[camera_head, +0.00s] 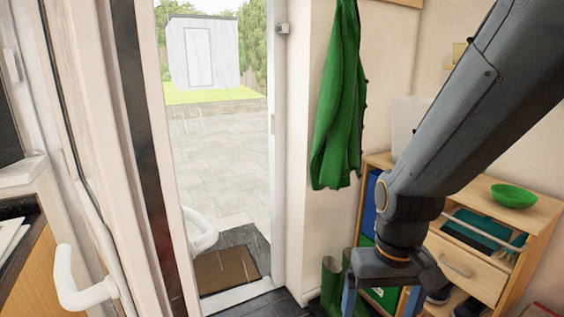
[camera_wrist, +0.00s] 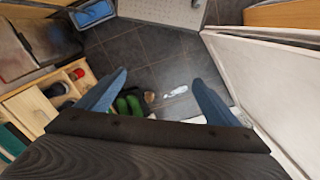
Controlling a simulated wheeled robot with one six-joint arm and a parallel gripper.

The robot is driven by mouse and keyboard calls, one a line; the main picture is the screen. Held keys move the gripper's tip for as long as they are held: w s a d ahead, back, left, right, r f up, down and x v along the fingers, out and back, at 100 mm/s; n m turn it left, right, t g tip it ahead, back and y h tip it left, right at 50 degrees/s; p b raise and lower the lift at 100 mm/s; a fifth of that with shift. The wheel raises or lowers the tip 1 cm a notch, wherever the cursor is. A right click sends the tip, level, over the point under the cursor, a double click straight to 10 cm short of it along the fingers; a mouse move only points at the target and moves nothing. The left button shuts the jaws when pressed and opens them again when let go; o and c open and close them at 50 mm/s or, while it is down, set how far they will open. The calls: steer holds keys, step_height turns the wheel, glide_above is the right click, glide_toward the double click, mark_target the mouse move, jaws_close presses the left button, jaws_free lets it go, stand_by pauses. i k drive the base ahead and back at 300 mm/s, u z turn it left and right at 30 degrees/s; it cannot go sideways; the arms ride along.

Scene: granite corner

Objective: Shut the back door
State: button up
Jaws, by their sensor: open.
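The back door (camera_head: 115,150) is white and stands open into the room at the left of the head view, its edge towards me. A white lever handle (camera_head: 82,283) is on its near face, and another handle (camera_head: 204,231) shows on the other side. A white panel (camera_wrist: 265,80) at the right of the wrist view looks like the door. My gripper (camera_head: 381,299) is at the lower right of the head view, well right of the door and apart from it. Its blue fingers are spread and empty in the wrist view (camera_wrist: 160,76).
The doorway shows a paved patio (camera_head: 225,165) and brown mat (camera_head: 226,270). Right of it hang a green coat (camera_head: 340,100) and stand green boots (camera_head: 331,280). A wooden cabinet (camera_head: 520,215) with a green bowl (camera_head: 514,195) is behind my arm. Dark floor tiles (camera_wrist: 165,55) lie below.

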mark_target(100, 63)
steer(key=u, duration=0.55)
steer(key=k, duration=1.3)
steer(key=u, duration=0.3)
steer(key=i, duration=0.85)
steer(key=u, duration=0.6)
